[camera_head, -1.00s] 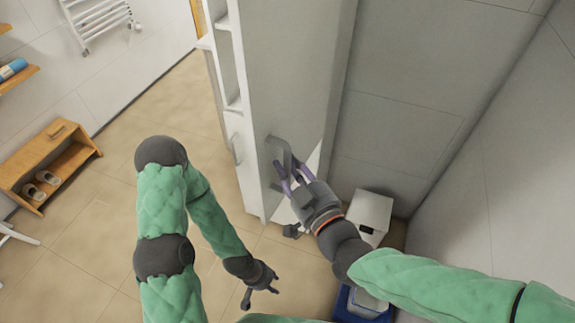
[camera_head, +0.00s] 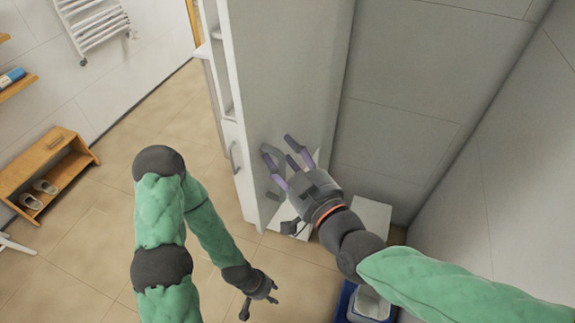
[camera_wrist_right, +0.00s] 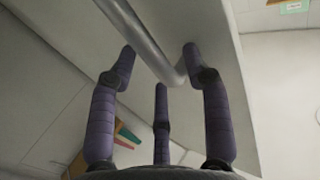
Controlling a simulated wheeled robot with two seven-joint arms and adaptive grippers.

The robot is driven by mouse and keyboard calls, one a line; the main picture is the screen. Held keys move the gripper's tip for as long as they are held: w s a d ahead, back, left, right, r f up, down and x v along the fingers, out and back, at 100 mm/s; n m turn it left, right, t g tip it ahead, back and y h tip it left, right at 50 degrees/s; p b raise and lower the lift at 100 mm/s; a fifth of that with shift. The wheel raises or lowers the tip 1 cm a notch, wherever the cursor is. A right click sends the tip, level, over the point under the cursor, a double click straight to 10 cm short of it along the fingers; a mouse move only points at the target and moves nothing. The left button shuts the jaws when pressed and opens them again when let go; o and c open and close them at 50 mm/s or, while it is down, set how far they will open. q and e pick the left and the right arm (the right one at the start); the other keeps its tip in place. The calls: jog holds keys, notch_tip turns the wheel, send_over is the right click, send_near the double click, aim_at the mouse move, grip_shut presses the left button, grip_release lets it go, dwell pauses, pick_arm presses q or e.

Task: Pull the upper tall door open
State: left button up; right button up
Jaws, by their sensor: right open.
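The upper tall door (camera_head: 285,75) is the broad grey face of the tall cabinet in the head view. Its metal bar handle (camera_wrist_right: 146,40) shows clearly in the right wrist view, running between the upper two spread fingers of my right gripper (camera_wrist_right: 158,65). In the head view my right gripper (camera_head: 283,152) is at the door's lower part, and its fingers partly cover the handle there. The fingers are apart and not closed on the bar.
The cabinet's narrow side has open shelves and a second handle (camera_head: 233,158). A white box (camera_head: 370,216) and a blue bin (camera_head: 345,300) stand right of the cabinet, near my right arm. A wooden shoe bench (camera_head: 45,170) is at left. Floor (camera_head: 110,190) between is clear.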

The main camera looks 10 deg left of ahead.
jog(key=shift+t, duration=0.4)
notch_tip(320, 180, up, 5)
jog(key=shift+w+d+f, duration=0.1)
jog(key=shift+w+f, duration=0.05)
